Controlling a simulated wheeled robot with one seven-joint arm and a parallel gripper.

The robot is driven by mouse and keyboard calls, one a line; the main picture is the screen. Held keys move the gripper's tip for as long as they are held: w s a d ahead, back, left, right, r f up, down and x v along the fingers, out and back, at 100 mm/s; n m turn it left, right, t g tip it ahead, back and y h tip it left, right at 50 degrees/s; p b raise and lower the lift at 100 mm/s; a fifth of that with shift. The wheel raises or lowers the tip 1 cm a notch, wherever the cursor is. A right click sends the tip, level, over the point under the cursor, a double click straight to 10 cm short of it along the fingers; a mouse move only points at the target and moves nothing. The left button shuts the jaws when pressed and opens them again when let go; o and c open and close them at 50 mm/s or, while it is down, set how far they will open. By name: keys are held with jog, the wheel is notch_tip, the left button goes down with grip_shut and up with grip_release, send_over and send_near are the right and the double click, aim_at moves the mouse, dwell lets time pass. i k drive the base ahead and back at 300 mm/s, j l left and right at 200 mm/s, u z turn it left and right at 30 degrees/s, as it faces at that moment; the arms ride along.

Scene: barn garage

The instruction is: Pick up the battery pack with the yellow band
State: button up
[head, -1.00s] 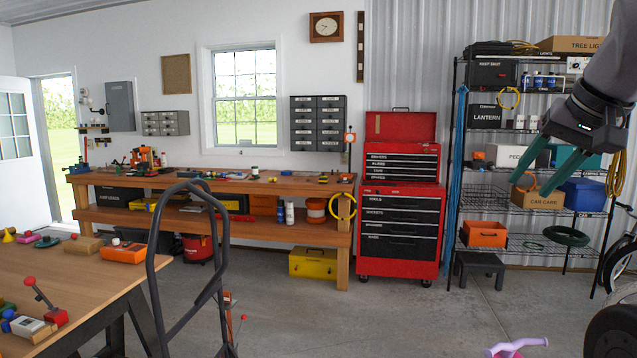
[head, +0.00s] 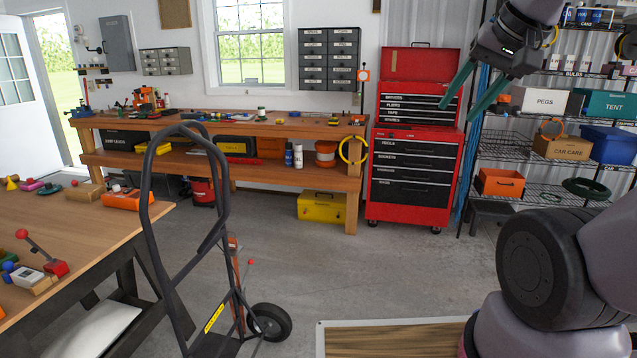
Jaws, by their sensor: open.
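My gripper (head: 457,113) is at the upper right, raised in the air, with two green fingers apart and nothing between them. In the picture it overlaps the red tool chest. I cannot make out for certain a battery pack with a yellow band. Several small items lie on the far wooden workbench (head: 330,129). Among them is a small dark and yellow item (head: 334,121) near the right end, too small to identify.
A near table (head: 75,240) at left holds an orange box (head: 128,200) and small parts. A hand truck (head: 150,230) stands between it and open floor (head: 380,270). The red tool chest (head: 412,185) and shelves (head: 560,110) line the back wall.

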aim_at(333, 121)
jog(key=i, duration=4.25)
jog(key=i+l+u, duration=0.15)
jog(key=i, duration=0.55)
